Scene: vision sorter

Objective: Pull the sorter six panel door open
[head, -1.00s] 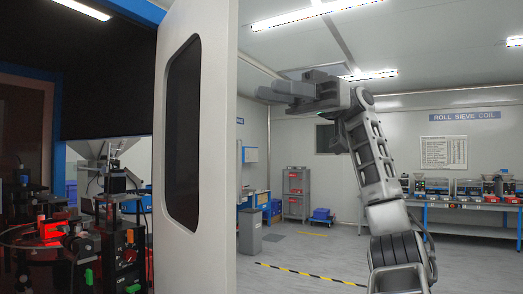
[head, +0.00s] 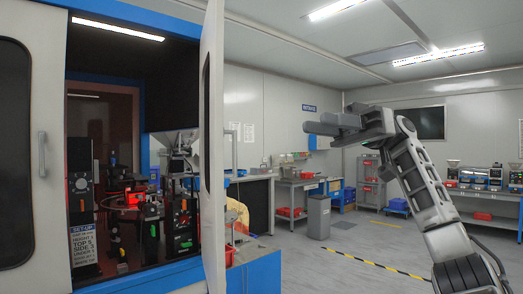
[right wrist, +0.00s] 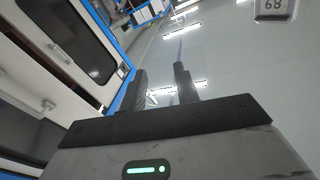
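The sorter's white door (head: 213,150) stands open in the head view and shows almost edge-on at the right side of the cabinet opening. Its handle is not visible there. My right gripper (head: 312,118) is to the right of the door, apart from it and raised, with its fingers pointing left. In the right wrist view the two dark fingers (right wrist: 161,88) are apart with nothing between them. A white panel with a dark window (right wrist: 82,42) shows at upper left there; I cannot tell which door it is. My left gripper is out of view.
A closed white door with a dark window and grey handle (head: 42,154) is at the left of the blue-framed sorter. Machinery (head: 180,195) fills the opening. A red bin (head: 229,256) and a grey waste bin (head: 318,217) stand beyond.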

